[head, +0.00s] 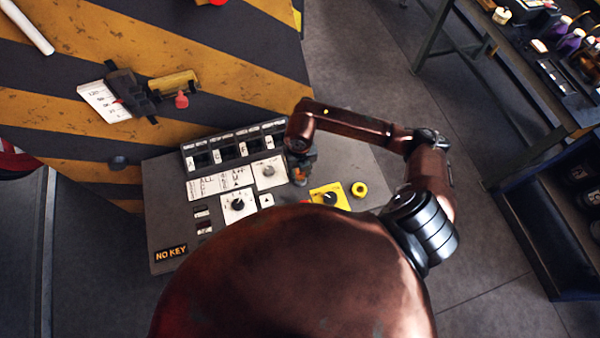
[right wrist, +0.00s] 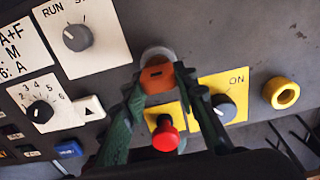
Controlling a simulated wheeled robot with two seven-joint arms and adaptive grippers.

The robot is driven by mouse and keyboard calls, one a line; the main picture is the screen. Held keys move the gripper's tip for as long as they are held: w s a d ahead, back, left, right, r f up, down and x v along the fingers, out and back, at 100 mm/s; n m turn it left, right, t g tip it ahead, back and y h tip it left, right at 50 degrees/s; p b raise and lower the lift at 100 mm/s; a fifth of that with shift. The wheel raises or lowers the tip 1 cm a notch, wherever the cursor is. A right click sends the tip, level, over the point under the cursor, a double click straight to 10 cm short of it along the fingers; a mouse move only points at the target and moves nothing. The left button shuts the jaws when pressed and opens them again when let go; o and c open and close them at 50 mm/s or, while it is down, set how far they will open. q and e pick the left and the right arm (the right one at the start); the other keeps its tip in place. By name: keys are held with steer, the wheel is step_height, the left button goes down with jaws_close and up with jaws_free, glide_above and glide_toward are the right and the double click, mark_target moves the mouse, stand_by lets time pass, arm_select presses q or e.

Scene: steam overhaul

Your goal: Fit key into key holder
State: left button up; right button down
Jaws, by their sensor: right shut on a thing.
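My right gripper (head: 300,172) is over the upper right part of the grey control panel (head: 163,225). In the right wrist view its two dark green fingers (right wrist: 157,90) are shut on an orange piece, which I take to be the key (right wrist: 157,77). A pale round ring, seemingly the key holder (right wrist: 155,54), shows just past the key's far edge. The key overlaps the ring's near side in the picture; whether it is inside or only above it, I cannot tell. The sign on the panel reads NO KEY (head: 171,253). My left gripper is not in view.
A red button (right wrist: 165,138) and an ON knob (right wrist: 224,109) on yellow plates sit close to the fingers. A yellow ring (right wrist: 281,92) is to the right. A RUN knob (right wrist: 76,38) is to the left. A workbench (head: 520,95) stands at the right.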

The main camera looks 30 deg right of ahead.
steer(key=shift+f, duration=0.35)
steer(key=shift+f, duration=0.1)
steer(key=shift+f+b, duration=0.3)
steer(key=c, duration=1.5)
jaws_free()
steer(key=shift+c, duration=0.2)
